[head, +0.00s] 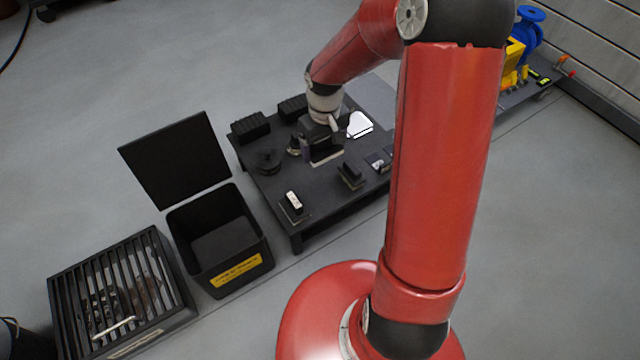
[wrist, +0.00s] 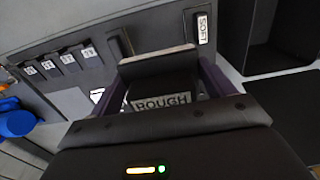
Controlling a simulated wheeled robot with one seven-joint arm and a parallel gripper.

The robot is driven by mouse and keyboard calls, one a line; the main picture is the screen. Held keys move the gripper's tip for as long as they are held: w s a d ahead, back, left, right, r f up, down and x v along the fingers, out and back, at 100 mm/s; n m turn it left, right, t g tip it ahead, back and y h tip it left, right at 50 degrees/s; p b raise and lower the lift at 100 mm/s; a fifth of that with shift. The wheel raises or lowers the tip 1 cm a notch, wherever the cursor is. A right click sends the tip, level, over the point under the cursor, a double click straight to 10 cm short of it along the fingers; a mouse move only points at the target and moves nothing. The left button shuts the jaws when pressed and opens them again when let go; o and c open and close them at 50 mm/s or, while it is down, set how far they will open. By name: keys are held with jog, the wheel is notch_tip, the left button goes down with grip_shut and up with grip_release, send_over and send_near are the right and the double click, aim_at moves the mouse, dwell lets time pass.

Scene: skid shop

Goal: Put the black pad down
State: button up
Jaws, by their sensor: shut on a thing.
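My gripper (head: 322,148) is shut on the black pad and holds it over the low black table (head: 335,208). In the wrist view the black pad (wrist: 160,75) sits between the two fingers (wrist: 168,85), with a pale strip along its far edge. A white label reading ROUGH shows at its near side. In the head view the pad (head: 325,156) is small and partly hidden by my gripper; I cannot tell whether it touches the table.
A block labelled SOFT (wrist: 203,30) stands on the table's front corner. A dark block (head: 351,173), a round black part (head: 267,160) and ribbed black blocks (head: 250,127) share the table. An open black bin (head: 217,272) and a slatted crate (head: 160,325) stand to the left.

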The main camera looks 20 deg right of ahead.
aim_at(323, 196)
notch_tip(323, 196, down, 19)
jog(key=b, duration=0.4)
jog(key=shift+f, duration=0.2)
jog(key=shift+f, duration=0.15)
jog(key=o, duration=0.7)
jog(key=shift+c, duration=0.2)
jog(key=shift+o, duration=0.3)
